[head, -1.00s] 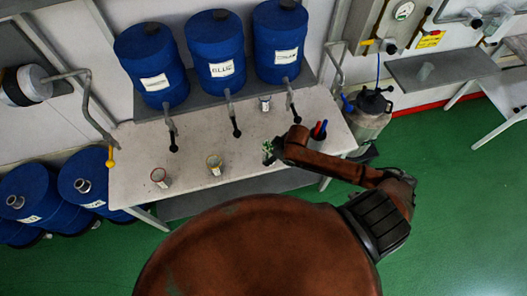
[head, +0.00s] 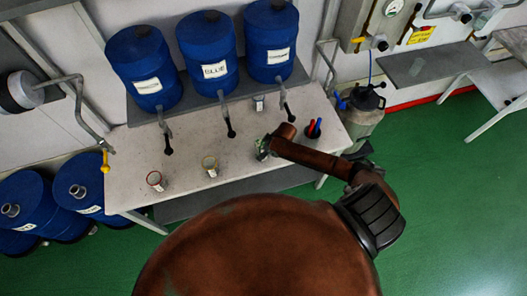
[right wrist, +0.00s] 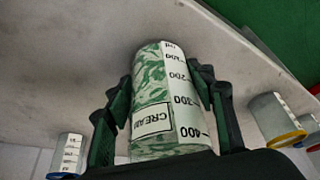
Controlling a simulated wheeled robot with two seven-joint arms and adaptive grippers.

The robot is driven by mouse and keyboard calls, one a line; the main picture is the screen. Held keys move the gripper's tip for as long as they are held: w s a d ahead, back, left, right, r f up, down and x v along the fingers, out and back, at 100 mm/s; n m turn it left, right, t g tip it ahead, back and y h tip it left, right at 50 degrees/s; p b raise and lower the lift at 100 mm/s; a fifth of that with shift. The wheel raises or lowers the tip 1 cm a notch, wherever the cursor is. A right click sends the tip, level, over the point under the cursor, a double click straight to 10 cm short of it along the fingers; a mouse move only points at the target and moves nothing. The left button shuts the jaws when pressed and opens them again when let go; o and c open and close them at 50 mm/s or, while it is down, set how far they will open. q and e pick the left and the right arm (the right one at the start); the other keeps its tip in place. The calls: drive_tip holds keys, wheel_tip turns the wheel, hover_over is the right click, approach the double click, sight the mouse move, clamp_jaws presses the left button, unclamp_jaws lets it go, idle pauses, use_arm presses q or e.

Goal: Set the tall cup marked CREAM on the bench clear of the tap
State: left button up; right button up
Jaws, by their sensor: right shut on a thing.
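The tall clear cup marked CREAM (right wrist: 165,100) has green-and-white patterned sides and a scale of numbers. My right gripper (right wrist: 168,115) is shut around it, with a dark finger on each side. In the head view the cup (head: 262,149) is small at the gripper (head: 268,147), over the front right part of the bench (head: 190,150). It is in front of the right tap (head: 289,112) and apart from it. The cup's base points at the bench top; I cannot tell whether it touches. My left gripper is not in view.
A red-rimmed cup (head: 156,181) and a yellow-rimmed cup (head: 210,166) stand to the left. Another cup (head: 259,102) stands behind near the taps. A holder with red and blue handles (head: 313,128) is to the right. Bare bench lies between them.

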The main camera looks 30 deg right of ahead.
drive_tip(key=shift+r, duration=0.1)
drive_tip(key=o, duration=1.8)
drive_tip(key=shift+f, duration=0.2)
drive_tip(key=shift+r, duration=0.1)
drive_tip(key=v, duration=1.2)
drive_tip(key=shift+s, duration=0.1)
